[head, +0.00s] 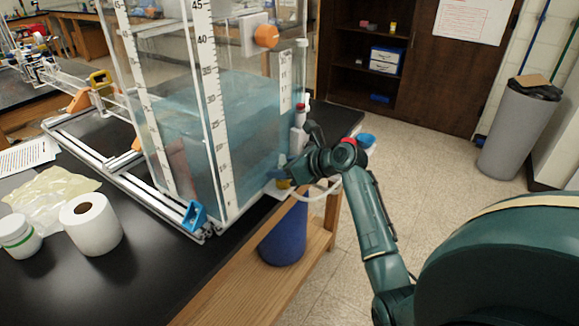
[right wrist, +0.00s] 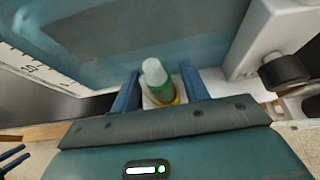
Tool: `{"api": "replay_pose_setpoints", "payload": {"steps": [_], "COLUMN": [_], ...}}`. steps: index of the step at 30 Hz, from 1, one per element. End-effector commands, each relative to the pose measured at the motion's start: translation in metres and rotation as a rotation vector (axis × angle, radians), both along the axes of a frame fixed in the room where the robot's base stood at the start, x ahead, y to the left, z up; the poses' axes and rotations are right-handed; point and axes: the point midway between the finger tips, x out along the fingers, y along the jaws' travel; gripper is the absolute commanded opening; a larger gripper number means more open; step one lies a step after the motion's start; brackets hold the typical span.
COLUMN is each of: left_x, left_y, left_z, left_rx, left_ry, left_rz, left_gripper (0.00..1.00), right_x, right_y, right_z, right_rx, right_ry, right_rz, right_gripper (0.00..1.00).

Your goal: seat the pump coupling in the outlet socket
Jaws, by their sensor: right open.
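A green fitting with a pale, translucent end (right wrist: 160,88), which looks like the pump coupling, stands between my right gripper's blue fingers in the right wrist view. A yellow ring (right wrist: 175,101) shows at its base; I cannot tell whether this is the outlet socket or how the fitting sits in it. My right gripper (right wrist: 160,87) is open, one finger on each side of the fitting with small gaps. In the head view my right gripper (head: 282,173) is at the tank's lower right corner, beside a small yellow part (head: 283,184). My left gripper is out of view.
The clear water tank (head: 220,130) stands close beside the gripper on the black bench (head: 140,270). A white hose (head: 318,193) curves below my right wrist. A blue bucket (head: 284,240) stands beneath. The floor to the right is open.

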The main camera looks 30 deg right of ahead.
Motion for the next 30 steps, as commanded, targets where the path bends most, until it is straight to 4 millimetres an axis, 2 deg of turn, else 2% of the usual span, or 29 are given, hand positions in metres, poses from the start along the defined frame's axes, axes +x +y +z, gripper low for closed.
{"api": "replay_pose_setpoints", "payload": {"steps": [5, 15, 21, 26, 29, 30], "left_x": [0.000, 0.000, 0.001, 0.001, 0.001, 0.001], "left_y": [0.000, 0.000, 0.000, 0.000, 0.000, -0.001], "left_z": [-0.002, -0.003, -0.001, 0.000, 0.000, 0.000], "left_rx": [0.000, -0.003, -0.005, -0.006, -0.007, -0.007], "left_ry": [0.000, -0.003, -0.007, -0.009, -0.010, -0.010], "left_rz": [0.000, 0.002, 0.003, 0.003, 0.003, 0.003], "left_gripper": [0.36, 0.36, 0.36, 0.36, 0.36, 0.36], "right_x": [-0.016, -0.074, -0.093, -0.098, -0.097, -0.097], "right_y": [-0.008, -0.032, -0.039, -0.040, -0.037, -0.034], "right_z": [0.011, 0.045, 0.057, 0.059, 0.048, 0.039], "right_rx": [-0.003, -0.004, -0.002, -0.003, -0.057, -0.108], "right_ry": [-0.002, -0.002, -0.002, 0.000, -0.003, -0.006], "right_rz": [-0.001, -0.002, 0.000, 0.001, 0.020, 0.038], "right_gripper": [0.45, 0.45, 0.45, 0.45, 0.45, 0.45]}}
